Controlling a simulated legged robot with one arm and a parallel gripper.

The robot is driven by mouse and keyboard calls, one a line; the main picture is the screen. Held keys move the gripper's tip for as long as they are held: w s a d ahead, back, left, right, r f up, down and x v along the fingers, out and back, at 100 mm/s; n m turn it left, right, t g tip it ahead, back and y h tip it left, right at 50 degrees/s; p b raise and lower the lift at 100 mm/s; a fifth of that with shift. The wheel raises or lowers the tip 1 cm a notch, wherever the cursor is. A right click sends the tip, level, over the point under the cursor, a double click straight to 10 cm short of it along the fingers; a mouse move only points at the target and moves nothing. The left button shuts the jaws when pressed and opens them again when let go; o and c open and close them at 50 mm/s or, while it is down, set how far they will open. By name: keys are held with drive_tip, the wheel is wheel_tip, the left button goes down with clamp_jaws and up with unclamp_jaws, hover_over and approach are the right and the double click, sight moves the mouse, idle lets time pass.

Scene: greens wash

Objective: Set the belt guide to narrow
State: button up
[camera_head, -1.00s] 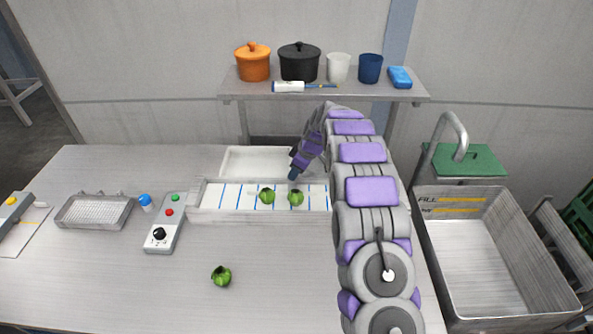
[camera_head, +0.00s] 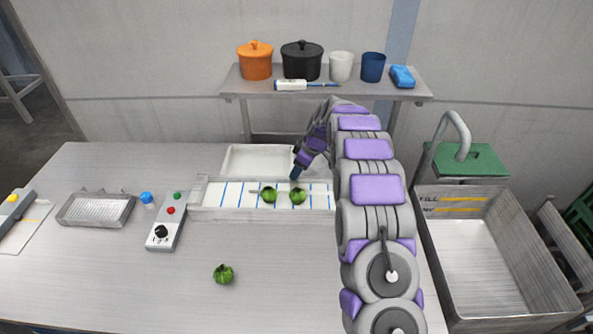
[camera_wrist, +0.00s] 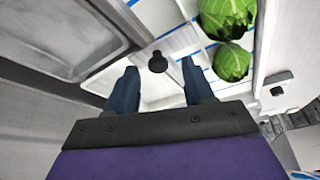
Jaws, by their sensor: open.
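The white belt (camera_head: 232,194) with blue stripes lies mid-table between low rails, carrying two green cabbages (camera_head: 269,195). The cabbages also show at upper right in the wrist view (camera_wrist: 228,62). My gripper (camera_head: 296,173) is over the back edge of the belt. In the wrist view my gripper (camera_wrist: 162,84) has its two blue fingers apart with nothing gripped. A black round knob (camera_wrist: 157,62) shows just beyond and between the fingertips; it may belong to the belt guide, but I cannot tell its setting. The arm hides the belt's right end.
A control box (camera_head: 165,224) with buttons and a dial stands left of the belt. A white tray (camera_head: 232,160) lies behind it. A loose cabbage (camera_head: 223,274) sits on the front table. A metal sink (camera_head: 432,270) is at right. A shelf (camera_head: 330,91) holds pots and cups.

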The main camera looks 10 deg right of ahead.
drive_tip(key=p+v, duration=0.2)
drive_tip(key=v, duration=1.3)
drive_tip(key=shift+r, duration=0.25)
drive_tip(key=shift+s, duration=0.1)
drive_tip(key=s+a+r+m+g+h, duration=0.1)
drive_tip(key=s+a+r+m, duration=0.2)
drive_tip(key=s, duration=0.8)
drive_tip(key=s+a+r+m+g, duration=0.1)
drive_tip(key=s+a+r+m, duration=0.2)
drive_tip(key=s, duration=0.9)
drive_tip(key=s+f+m+g+h, duration=0.1)
drive_tip(key=s+m, duration=0.1)
drive_tip(key=s, duration=1.3)
drive_tip(key=s+d+f+m+g+h, duration=0.1)
drive_tip(key=s+m, duration=0.2)
drive_tip(key=s, duration=1.1)
drive_tip(key=shift+s+f+h, duration=0.25)
drive_tip(key=shift+s+h, duration=0.05)
drive_tip(key=shift+s, duration=0.1)
